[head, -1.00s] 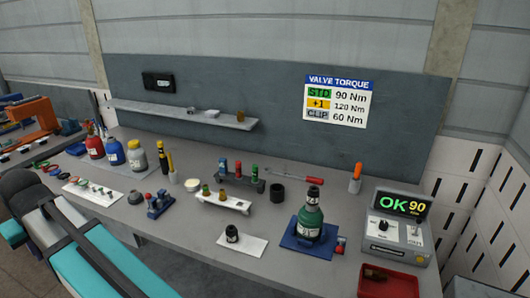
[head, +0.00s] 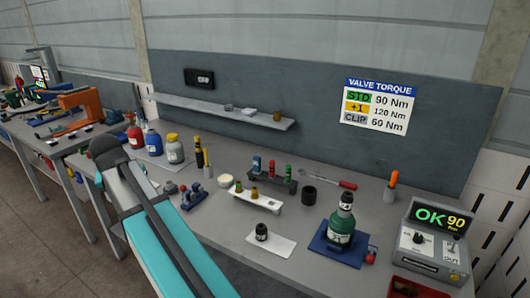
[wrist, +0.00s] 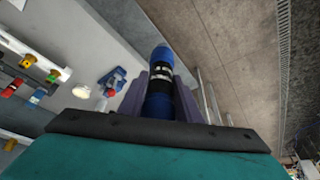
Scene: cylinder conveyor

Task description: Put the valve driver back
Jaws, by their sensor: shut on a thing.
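My gripper (wrist: 161,85) is shut on a blue cylindrical tool with black bands (wrist: 158,101), seen in the wrist view between the two dark fingers. I take this as the valve driver, though its label is too blurred to read. Its blue end points away from the wrist. In the head view my gripper and the held tool are not visible. A dark rack (head: 275,182) stands mid-bench in the head view, holding blue, red and green upright pieces. In the wrist view the bench lies left of the held tool and the floor lies to the right.
A blue clamp-like fixture (head: 192,197) and a white bowl (head: 226,181) stand near my arm. A white tray (head: 266,207), a green bottle (head: 341,225) on a blue base and a torque unit (head: 433,240) reading OK 90 stand further right.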

